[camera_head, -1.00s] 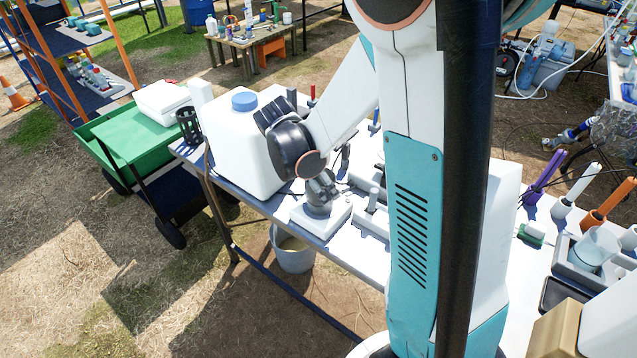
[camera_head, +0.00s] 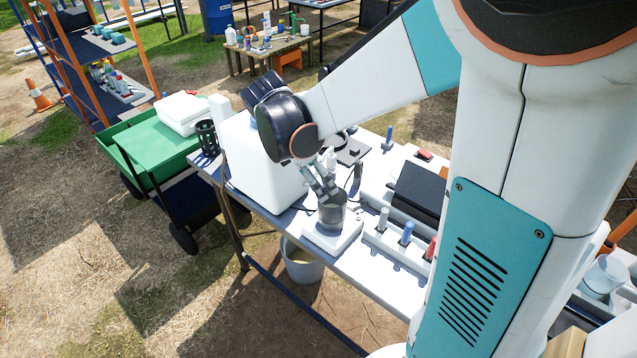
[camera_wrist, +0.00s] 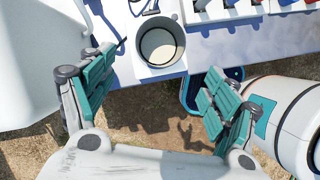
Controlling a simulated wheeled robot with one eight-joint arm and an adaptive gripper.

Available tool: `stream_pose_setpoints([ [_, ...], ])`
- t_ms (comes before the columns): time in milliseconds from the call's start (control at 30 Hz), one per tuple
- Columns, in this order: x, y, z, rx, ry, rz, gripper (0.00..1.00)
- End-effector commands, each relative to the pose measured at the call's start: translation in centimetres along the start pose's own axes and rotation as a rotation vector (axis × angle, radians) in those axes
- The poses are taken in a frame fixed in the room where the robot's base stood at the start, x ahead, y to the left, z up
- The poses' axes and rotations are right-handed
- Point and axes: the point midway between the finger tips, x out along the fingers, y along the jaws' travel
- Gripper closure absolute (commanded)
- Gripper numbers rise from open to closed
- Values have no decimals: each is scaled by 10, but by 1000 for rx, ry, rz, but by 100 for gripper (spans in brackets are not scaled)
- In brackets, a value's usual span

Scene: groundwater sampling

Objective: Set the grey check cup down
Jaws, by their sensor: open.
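The grey check cup (camera_head: 332,214) stands upright on a small white block-like stand (camera_head: 332,238) at the front edge of the table. In the wrist view the cup (camera_wrist: 160,44) shows its open, round mouth and pale inside. My gripper (camera_head: 325,183) is just above and behind the cup in the head view. In the wrist view my gripper (camera_wrist: 155,96) has its two teal-padded fingers spread wide, with nothing between them. The cup lies beyond the fingertips, apart from both pads.
A large white container (camera_head: 258,165) stands left of the cup. A rack with coloured-top pegs (camera_head: 405,240) is close on the right. A grey bucket (camera_head: 301,264) stands on the ground below. A green cart (camera_head: 160,150) is beyond the table's left end.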

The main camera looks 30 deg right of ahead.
Motion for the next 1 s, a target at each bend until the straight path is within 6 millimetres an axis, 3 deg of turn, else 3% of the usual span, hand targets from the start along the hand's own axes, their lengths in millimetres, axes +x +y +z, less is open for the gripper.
stream_pose_setpoints([
  [167, -19, -13, -1, 135, 42, 51, 19],
  [600, -82, -82, -21, 899, 380, 218, 19],
  [800, -98, -112, -35, 1247, 582, 217, 19],
  [1000, -105, -130, -44, 1488, 736, 182, 19],
])
